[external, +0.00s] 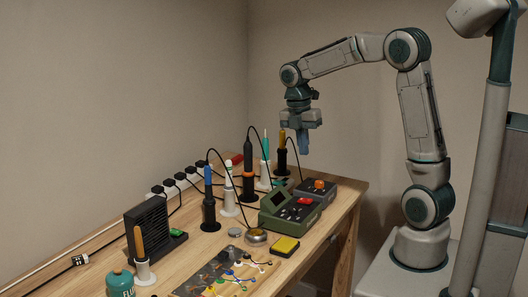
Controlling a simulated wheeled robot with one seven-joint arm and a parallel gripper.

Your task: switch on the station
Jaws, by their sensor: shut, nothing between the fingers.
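A green station (278,222) stands on the wooden bench, with a dark display and a red button or switch (306,201) on its top. A smaller dark grey unit (309,194) with an orange knob (319,184) stands just behind it to the right. I cannot tell from the picture whether either is on. My gripper (303,151) points down, shut and empty, in the air above the far end of the bench. It is above and apart from both units. Black cables arch from the units to tools in holders.
Several upright tools stand in holders, including a blue-handled one (208,180), left of the green station. A power strip (172,186) runs along the wall. A black fan-like box (147,235), a yellow sponge (285,246), a round tin (256,236) and a parts mat (222,272) are nearer.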

